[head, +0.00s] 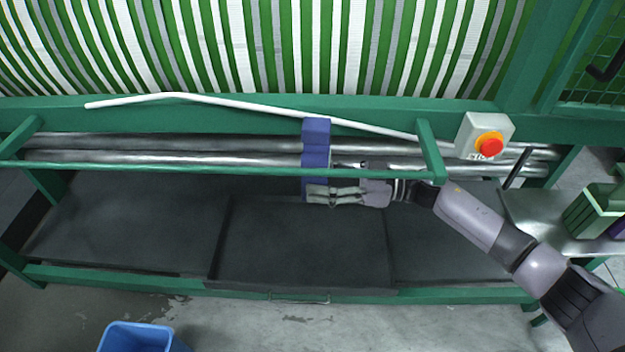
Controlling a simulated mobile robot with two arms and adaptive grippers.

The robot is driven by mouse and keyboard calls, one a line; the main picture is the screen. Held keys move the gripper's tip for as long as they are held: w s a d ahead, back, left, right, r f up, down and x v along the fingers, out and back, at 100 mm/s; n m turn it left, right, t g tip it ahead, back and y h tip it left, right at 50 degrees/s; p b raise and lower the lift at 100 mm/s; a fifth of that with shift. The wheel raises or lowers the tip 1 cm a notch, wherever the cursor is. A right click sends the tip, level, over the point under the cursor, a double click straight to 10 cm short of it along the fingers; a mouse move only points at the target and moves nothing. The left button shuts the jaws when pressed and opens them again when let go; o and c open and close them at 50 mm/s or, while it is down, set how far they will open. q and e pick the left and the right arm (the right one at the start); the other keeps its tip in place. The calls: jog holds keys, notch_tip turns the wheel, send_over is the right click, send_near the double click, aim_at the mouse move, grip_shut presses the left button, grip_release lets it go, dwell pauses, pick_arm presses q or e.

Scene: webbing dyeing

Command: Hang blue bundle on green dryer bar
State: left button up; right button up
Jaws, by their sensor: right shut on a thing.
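The blue bundle (316,159) is upright at the middle of the green dryer bar (220,169), in front of the steel rollers. The thin bar crosses in front of the bundle's lower part. My right gripper (325,192) comes in from the right and is shut on the bundle's lower part, just below the bar. Whether the bundle rests on the bar or only sits behind it I cannot tell. My left gripper is not in view.
A control box (485,136) with a red button stands at the right end. A white rod (230,103) slants above the rollers. Dark trays (300,240) lie below. A blue bin (140,338) is on the floor, and a green container (594,210) stands at right.

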jog(key=shift+d+r+n+g+p, duration=0.3)
jog(key=shift+d+r+g, duration=0.15)
jog(key=shift+r, duration=0.3)
jog(key=shift+s+d, duration=0.1)
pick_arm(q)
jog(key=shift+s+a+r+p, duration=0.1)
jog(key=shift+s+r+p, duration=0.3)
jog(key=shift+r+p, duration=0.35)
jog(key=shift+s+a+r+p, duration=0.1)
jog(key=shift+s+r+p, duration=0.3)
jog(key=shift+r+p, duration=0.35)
pick_arm(e)
jog(key=s+f, duration=0.2)
jog(key=s, duration=0.5)
jog(key=shift+s+f, duration=0.4)
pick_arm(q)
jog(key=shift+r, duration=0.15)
pick_arm(e)
jog(key=o, duration=1.4)
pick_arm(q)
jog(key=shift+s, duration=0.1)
